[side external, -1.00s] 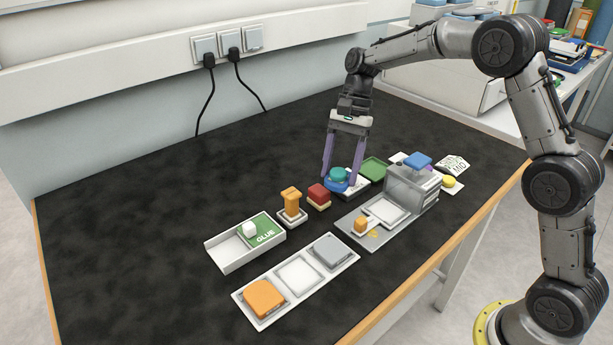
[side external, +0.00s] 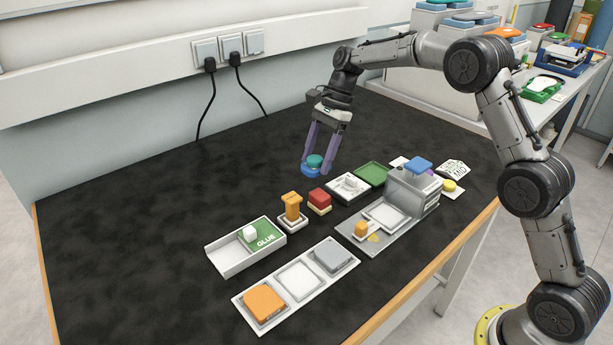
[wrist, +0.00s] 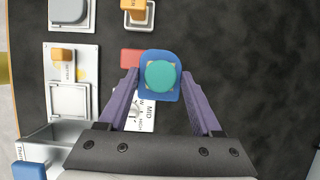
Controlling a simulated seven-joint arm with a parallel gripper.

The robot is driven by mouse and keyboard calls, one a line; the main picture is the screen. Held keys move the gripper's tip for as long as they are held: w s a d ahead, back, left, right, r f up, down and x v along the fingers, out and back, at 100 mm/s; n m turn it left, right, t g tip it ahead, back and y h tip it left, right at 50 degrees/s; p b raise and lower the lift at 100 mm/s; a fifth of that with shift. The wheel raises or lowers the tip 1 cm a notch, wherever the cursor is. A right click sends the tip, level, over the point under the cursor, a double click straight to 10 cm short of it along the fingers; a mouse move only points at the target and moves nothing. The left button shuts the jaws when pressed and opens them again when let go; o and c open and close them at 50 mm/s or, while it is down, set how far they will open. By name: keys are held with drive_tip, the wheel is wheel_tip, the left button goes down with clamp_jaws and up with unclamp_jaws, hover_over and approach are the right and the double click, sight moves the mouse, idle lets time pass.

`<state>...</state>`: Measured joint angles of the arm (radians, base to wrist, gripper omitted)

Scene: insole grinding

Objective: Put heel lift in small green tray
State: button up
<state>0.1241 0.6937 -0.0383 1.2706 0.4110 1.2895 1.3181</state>
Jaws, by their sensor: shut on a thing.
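My gripper (side external: 321,160) is shut on a blue piece with a round teal knob (side external: 312,167), which appears to be the heel lift. In the wrist view, the teal knob (wrist: 160,75) sits between the purple fingers (wrist: 160,92), with the blue base (wrist: 157,56) showing around it. The piece hangs above the black table, left of the white labelled plate. The small green tray (side external: 371,173) lies flat, right of that plate, and looks empty. It is not visible in the wrist view.
The white labelled plate (side external: 340,194) and a red block (side external: 319,198) lie between gripper and front row. A grey machine (side external: 412,195) with a blue top stands near the green tray. An orange-handled stamp (side external: 292,209) and glue tray (side external: 225,258) are further left. The table behind is clear.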

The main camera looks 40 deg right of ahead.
hover_over(302, 190)
drive_tip(key=d, duration=0.2)
drive_tip(key=f, duration=0.4)
drive_tip(key=shift+s+a+f, duration=0.1)
drive_tip(key=shift+a+f, duration=0.05)
drive_tip(key=shift+a, duration=0.05)
drive_tip(key=shift+f, duration=1.7)
drive_tip(key=shift+f, duration=0.15)
drive_tip(key=o, duration=1.3)
